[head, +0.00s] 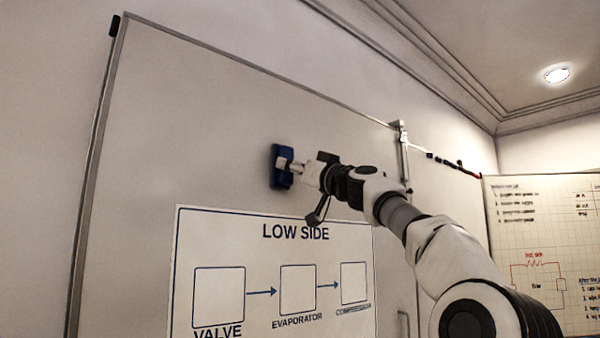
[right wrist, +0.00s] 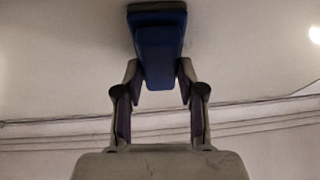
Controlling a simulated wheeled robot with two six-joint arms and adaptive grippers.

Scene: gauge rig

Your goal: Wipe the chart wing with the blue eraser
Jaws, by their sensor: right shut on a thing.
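The blue eraser (head: 281,166) is at the whiteboard wing (head: 200,130), above the printed LOW SIDE chart (head: 296,232). My right gripper (head: 292,166) is shut on it. In the right wrist view the eraser (right wrist: 160,45) sits between the two fingertips of my right gripper (right wrist: 160,82), its dark pad toward the pale surface. The pad looks to be at or very near the board; I cannot tell whether it touches. The board around the eraser looks blank, with no clear marks. My left gripper is out of view.
The chart shows boxes labelled valve, evaporator and compressor. A hinge or bracket (head: 403,150) stands at the wing's right edge, with dark small items (head: 450,163) beyond it. A gridded paper chart (head: 540,240) hangs at the far right. The board left of the eraser is clear.

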